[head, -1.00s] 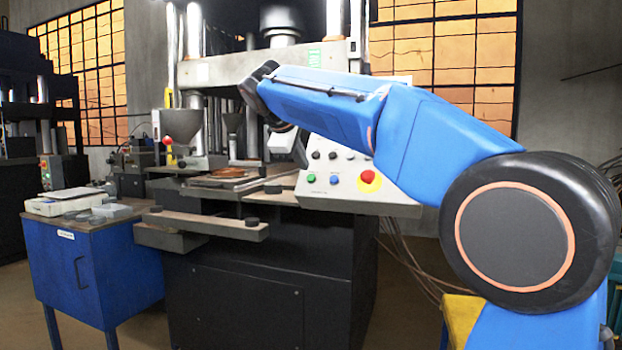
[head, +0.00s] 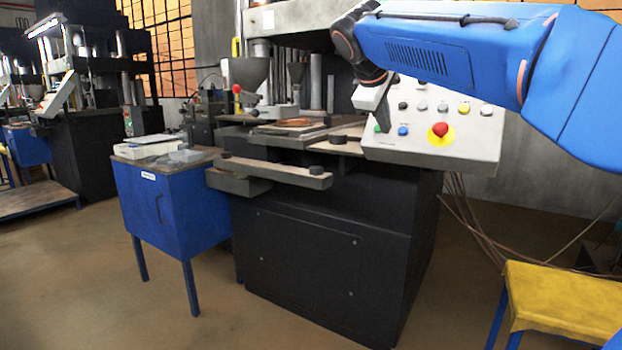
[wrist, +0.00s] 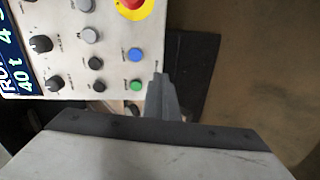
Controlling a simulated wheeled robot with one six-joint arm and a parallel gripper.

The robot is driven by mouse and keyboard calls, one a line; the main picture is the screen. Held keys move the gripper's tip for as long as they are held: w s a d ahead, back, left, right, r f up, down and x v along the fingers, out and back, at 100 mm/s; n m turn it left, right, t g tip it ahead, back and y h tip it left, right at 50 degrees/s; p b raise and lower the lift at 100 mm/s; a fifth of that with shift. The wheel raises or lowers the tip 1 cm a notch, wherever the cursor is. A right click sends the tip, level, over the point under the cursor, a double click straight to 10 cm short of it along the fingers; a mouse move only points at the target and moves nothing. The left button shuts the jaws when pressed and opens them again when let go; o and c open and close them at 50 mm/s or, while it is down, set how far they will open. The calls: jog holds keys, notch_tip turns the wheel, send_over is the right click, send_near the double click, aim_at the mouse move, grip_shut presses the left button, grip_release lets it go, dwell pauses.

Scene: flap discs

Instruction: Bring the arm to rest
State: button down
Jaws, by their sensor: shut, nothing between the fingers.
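My blue arm reaches in from the right in the head view. My gripper (head: 384,122) hangs from its end, in front of the left part of the press's control panel (head: 470,143). In the wrist view my gripper (wrist: 160,82) is shut and empty, its fingertips close to the blue button (wrist: 136,54) and the green button (wrist: 135,85). I cannot tell whether the tips touch the panel. The red emergency stop (head: 439,130) on its yellow base is to the right of the gripper in the head view.
The dark press (head: 330,250) stands ahead, with an orange-brown disc (head: 295,122) on its plate. A blue cabinet (head: 160,215) with a tray and boxes stands at the left. A yellow stool (head: 565,296) is at the lower right. Cables hang behind the press; the front floor is clear.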

jog(key=s+d+f+m+g+y, duration=0.1)
jog(key=s+d+f+m, duration=0.1)
jog(key=s+f, duration=1)
jog(key=s+d+f+m+y, duration=0.1)
jog(key=s+f+m, duration=0.3)
jog(key=s+f, duration=0.8)
jog(key=s+d+f+m+g+y, duration=0.1)
jog(key=s+d+f+m+y, duration=0.1)
jog(key=s+f, duration=1)
notch_tip(320, 180, down, 3)
jog(key=shift+s+d+r+m+g+y, duration=0.15)
jog(key=shift+s+d+m+g+y, duration=0.3)
jog(key=shift+m, duration=0.45)
jog(key=shift+w+a, duration=0.1)
jog(key=shift+a, duration=0.05)
dwell(3.2)
